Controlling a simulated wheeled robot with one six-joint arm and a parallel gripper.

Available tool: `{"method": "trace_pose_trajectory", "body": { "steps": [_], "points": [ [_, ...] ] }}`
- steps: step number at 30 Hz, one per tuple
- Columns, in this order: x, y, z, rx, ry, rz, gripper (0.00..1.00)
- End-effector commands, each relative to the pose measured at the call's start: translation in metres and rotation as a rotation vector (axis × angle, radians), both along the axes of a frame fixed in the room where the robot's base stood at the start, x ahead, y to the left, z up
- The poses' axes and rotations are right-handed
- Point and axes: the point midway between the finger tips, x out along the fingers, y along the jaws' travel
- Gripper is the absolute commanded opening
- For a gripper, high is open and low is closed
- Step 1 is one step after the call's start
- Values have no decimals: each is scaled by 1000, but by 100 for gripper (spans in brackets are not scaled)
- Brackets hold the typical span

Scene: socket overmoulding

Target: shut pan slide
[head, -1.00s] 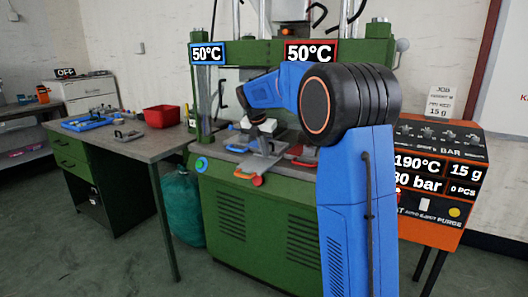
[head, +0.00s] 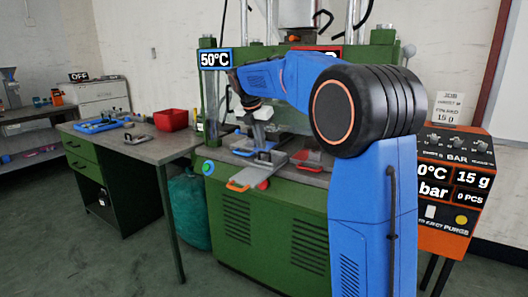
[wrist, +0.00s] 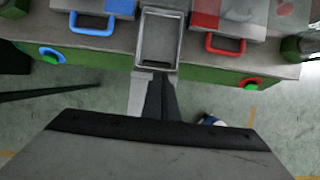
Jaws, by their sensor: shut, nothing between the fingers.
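The pan slide (wrist: 141,40) is a grey, open rectangular tray between the blue and red moulds on the press bench. Its near end reaches slightly past the bench's front edge in the wrist view. In the head view the grey pan (head: 258,167) sticks out at the front, with an orange handle (head: 238,186) low at its near end. My gripper (head: 262,140) is shut and empty, pointing down above the pan area. In the wrist view my gripper (wrist: 155,95) appears just in front of the pan's near end; whether it touches cannot be told. The handle is not visible there.
A blue-handled mould (wrist: 103,18) lies left of the pan and a red-handled mould (wrist: 225,42) right of it. A blue-ringed button (wrist: 50,55) and a red button (wrist: 250,83) sit on the press front. A side table with a red bin (head: 173,119) stands left.

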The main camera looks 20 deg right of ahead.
Motion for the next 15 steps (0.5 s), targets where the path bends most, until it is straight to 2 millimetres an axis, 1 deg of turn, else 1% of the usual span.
{"method": "trace_pose_trajectory", "body": {
  "steps": [1,3,5,8,11,14,15],
  "points": [
    [-1,2,6,0,-2,1,0],
    [-2,4,11,0,0,1,0],
    [-3,5,13,0,0,1,0],
    [-6,13,15,-4,-1,2,0],
    [-13,34,14,-18,0,5,0],
    [-26,65,10,-43,-1,6,0],
    [-32,79,8,-54,-2,6,0]
  ]
}}
